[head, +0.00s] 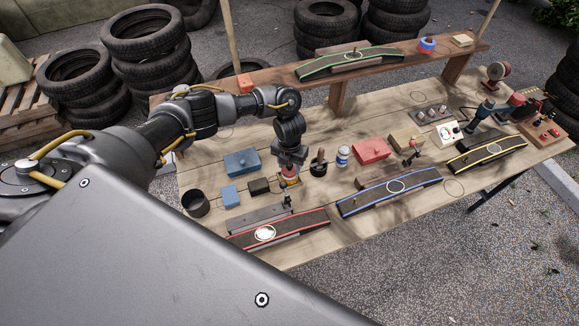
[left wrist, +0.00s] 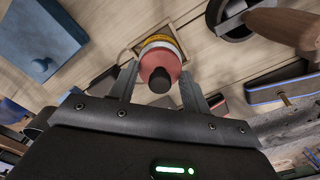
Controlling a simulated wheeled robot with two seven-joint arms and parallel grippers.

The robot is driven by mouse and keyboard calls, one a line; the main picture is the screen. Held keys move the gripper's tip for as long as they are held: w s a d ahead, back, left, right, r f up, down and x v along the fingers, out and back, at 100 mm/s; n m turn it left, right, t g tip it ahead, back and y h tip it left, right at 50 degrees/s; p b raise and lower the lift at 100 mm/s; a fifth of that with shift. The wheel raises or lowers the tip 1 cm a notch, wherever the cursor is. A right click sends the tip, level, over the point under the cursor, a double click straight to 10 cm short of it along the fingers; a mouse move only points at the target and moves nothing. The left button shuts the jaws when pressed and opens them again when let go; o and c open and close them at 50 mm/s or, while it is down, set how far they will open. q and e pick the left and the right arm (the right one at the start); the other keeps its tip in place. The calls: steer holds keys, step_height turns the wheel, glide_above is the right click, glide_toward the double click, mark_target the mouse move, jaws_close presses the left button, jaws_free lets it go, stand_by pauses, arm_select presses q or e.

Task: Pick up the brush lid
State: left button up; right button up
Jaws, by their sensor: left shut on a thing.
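My left gripper (head: 289,168) reaches down over the table. In the left wrist view its two fingers (left wrist: 160,80) stand on either side of a round red lid (left wrist: 163,63) with a black knob (left wrist: 160,82), and are shut on it. I take this to be the brush lid. A yellow-banded round container (head: 290,181) is directly under the gripper; its band also shows behind the lid in the wrist view (left wrist: 158,40). I cannot tell whether lid and container are apart. My right gripper is not in view.
A dark pot with a wooden handle (head: 319,162) stands close right of the gripper. A white-and-blue jar (head: 343,155) and red box (head: 371,151) are farther right. A blue box (head: 242,163) is left. A red-edged curved strip (head: 290,228) lies in front.

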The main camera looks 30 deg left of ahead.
arm_select(q)
steer(key=s+d+r, duration=0.8)
steer(key=d+r, duration=0.3)
steer(key=r, duration=0.1)
steer(key=shift+d+b, duration=0.25)
steer(key=shift+b, duration=0.1)
steer(key=shift+o, duration=1.4)
steer(key=shift+c, duration=1)
